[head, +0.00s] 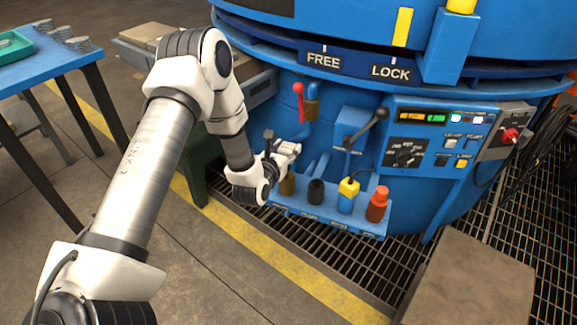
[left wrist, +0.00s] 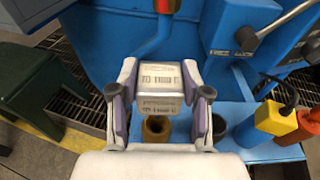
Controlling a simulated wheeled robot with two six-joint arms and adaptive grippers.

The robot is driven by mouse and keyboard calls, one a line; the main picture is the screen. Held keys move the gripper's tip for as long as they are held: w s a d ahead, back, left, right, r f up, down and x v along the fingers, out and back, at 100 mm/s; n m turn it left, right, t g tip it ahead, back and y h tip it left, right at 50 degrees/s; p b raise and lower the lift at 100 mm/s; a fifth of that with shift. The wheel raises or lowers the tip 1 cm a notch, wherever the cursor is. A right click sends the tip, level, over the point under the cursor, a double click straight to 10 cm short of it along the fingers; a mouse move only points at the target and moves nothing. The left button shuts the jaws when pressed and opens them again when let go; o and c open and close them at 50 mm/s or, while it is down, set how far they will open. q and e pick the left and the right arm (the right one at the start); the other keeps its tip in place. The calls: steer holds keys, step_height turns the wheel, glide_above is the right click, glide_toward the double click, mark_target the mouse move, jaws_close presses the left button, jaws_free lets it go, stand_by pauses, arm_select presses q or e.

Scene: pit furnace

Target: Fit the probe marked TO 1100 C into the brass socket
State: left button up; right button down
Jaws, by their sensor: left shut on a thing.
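My left gripper (left wrist: 159,97) is shut on the probe (left wrist: 161,78), a pale block with a label reading TO 1100 C facing the left wrist camera. A second label shows lower on it. The brass socket (left wrist: 156,130) shows just below the probe in the left wrist view, with a dark opening. In the head view my left gripper (head: 285,152) is above the brass socket (head: 287,185) at the left end of the blue shelf. The probe's lower end is hidden, and its gap to the socket cannot be told. My right gripper is not in view.
A black socket (head: 316,191), a yellow plug (head: 348,188) with a cable and an orange plug (head: 377,204) stand along the blue shelf (head: 340,224). A red-handled lever (head: 299,100) and a black-handled lever (head: 375,125) stick out above. A green stool (left wrist: 40,75) stands at left.

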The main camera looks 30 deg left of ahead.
arm_select(q)
steer(key=shift+f+b, duration=1.45)
steer(key=shift+f, duration=1.3)
steer(key=shift+s, duration=0.25)
steer(key=shift+b, duration=0.3)
steer(key=shift+f+b, duration=0.6)
steer(key=shift+b, duration=0.25)
steer(key=o, duration=1)
steer(key=shift+r, duration=0.1)
